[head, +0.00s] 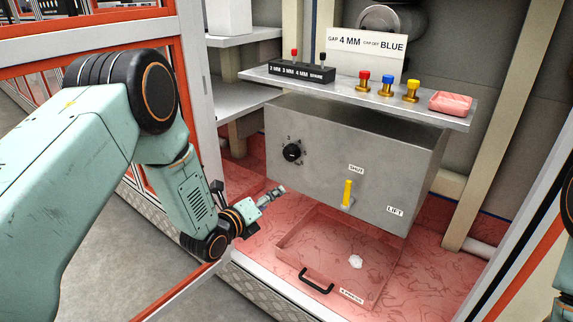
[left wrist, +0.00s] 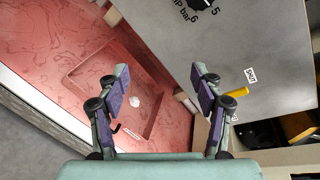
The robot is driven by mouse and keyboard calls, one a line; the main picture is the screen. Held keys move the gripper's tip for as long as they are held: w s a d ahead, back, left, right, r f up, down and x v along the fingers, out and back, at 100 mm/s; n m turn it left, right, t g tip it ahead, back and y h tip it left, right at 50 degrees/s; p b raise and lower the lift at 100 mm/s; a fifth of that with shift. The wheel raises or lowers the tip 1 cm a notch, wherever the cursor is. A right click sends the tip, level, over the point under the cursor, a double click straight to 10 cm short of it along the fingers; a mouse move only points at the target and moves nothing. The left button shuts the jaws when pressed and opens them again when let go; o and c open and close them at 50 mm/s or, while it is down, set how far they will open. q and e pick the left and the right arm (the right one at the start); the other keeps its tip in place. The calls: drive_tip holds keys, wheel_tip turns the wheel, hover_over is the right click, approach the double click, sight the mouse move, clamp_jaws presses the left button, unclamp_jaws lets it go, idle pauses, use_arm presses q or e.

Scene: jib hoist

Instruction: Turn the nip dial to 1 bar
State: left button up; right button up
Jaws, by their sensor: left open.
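The nip dial is a black round knob (head: 291,152) on the left part of the grey box's front face (head: 330,170), with tick marks around it. My right gripper is out of view.
A yellow lever (head: 348,193) stands below the "SHUT" label. A red tray (head: 291,249) with a black handle lies below.

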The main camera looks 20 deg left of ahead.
sight(289, 154)
use_arm(q)
drive_tip(key=w+r+m+b, duration=0.1)
drive_tip(key=w+r+m, duration=0.1)
drive_tip(key=w, duration=0.1)
drive_tip(key=w+r+m+t+h+b, duration=0.1)
drive_tip(key=w+r+m, duration=0.1)
drive_tip(key=w, duration=0.2)
drive_tip(key=w+r+m+t+b, duration=0.1)
drive_tip(key=w+r+m, duration=0.1)
drive_tip(key=w, duration=0.1)
drive_tip(key=shift+w+d+m+h+b, duration=0.3)
drive_tip(key=shift+w+m+b, duration=0.05)
drive_tip(key=shift+m, duration=0.05)
drive_tip(key=shift+x, duration=0.85)
drive_tip(key=shift+r, duration=0.15)
drive_tip(key=shift+c, duration=0.3)
drive_tip(key=c, duration=1.1)
